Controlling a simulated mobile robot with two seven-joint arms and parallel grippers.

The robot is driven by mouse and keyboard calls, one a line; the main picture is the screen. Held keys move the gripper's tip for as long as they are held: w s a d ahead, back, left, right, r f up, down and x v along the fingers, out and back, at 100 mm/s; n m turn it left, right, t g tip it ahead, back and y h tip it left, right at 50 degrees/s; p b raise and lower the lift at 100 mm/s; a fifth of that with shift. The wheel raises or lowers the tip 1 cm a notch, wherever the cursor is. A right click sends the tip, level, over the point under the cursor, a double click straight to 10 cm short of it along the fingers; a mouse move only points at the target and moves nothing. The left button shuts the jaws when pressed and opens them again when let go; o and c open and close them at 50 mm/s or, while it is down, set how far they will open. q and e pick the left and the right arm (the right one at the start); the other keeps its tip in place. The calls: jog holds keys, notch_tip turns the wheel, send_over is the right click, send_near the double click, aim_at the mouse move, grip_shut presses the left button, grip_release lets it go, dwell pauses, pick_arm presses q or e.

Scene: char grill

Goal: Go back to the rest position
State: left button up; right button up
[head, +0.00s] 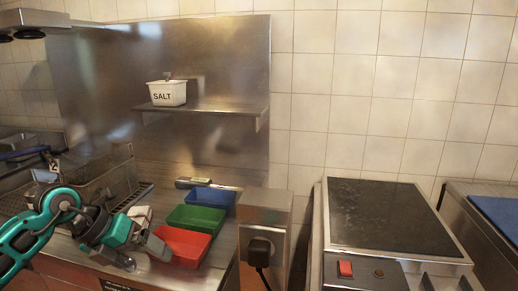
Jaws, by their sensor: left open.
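My left gripper (141,255) comes in from the left on a teal and grey arm. It is open, over the steel counter just left of the red tray (183,246). Nothing shows between its fingers. I cannot tell whether it touches the tray or the counter. My right gripper is out of the picture.
A green tray (195,219) and a blue tray (212,198) stand behind the red one. A white salt container (167,93) sits on the wall shelf (215,108). A wire basket (110,180) is behind my arm. A steel socket box (264,220) and a griddle (385,215) stand right.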

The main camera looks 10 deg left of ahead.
pick_arm(q)
jog(key=s+d+n+t+h, duration=0.25)
jog(key=d+h, duration=0.25)
jog(key=d, duration=0.3)
jog(key=s+d+n+t+h, duration=0.1)
jog(key=d+n+t+h, duration=0.15)
jog(key=d+h, duration=0.45)
jog(key=s+a+f+n+t+y, duration=0.3)
jog(key=f+n+t+y, duration=0.65)
jog(key=n, duration=1.05)
jog(key=s+f+n+g+y, duration=0.5)
jog(key=s+f, duration=0.5)
jog(key=f, duration=0.4)
jog(key=n+g, duration=0.2)
jog(key=g, duration=0.1)
jog(key=shift+a, duration=0.15)
jog(key=shift+y, duration=0.35)
jog(key=shift+c, duration=0.5)
